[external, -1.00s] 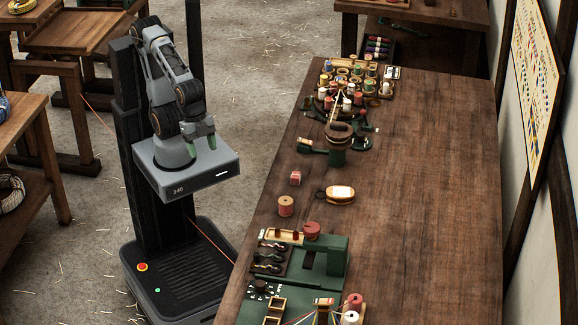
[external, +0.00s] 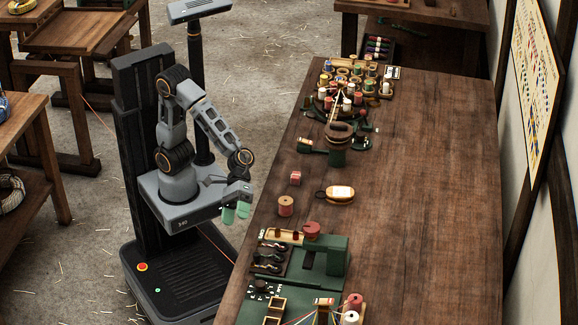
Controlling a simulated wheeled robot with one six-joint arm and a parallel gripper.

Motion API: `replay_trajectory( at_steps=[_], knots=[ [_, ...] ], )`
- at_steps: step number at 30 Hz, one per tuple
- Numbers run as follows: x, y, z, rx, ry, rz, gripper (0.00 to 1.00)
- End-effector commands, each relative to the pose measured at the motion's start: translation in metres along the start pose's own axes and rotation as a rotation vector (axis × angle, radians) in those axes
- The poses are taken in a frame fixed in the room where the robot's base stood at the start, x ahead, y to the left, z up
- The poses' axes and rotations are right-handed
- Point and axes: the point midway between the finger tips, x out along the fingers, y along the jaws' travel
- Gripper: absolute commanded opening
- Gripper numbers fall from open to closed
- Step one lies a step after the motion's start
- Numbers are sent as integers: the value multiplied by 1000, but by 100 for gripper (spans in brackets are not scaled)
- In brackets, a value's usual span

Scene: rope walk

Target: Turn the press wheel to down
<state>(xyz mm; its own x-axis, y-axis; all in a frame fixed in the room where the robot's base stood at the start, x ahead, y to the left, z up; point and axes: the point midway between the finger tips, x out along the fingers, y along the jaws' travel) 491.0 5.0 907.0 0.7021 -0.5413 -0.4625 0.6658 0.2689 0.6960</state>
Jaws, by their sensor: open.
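I cannot tell for sure which part is the press wheel. A dark brown round wheel-like top (external: 339,129) sits on a green post (external: 337,154) on the long wooden table. A red round knob (external: 311,228) sits on the green machine (external: 331,258) nearer the front. Neither shows a readable up or down mark. My gripper (external: 236,211) has green fingertips and hangs open and empty beside the table's left edge. It is left of the green machine and touches nothing.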

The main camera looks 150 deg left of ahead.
Motion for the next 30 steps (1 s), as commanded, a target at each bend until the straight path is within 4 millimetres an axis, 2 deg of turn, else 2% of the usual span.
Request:
replay_trajectory(
  at_steps=[1,6,12,15,20,26,30],
  knots=[
    [8,11,-18,-120,2,93,77],
    [5,65,-56,-506,-20,411,77],
    [-16,111,-77,-811,-82,678,77],
    [-25,124,-82,-904,-112,759,77],
    [-30,132,-89,-996,-137,820,77],
    [-11,147,-95,-1014,-143,816,77],
    [8,166,-102,-1013,-143,816,77]
  ],
)
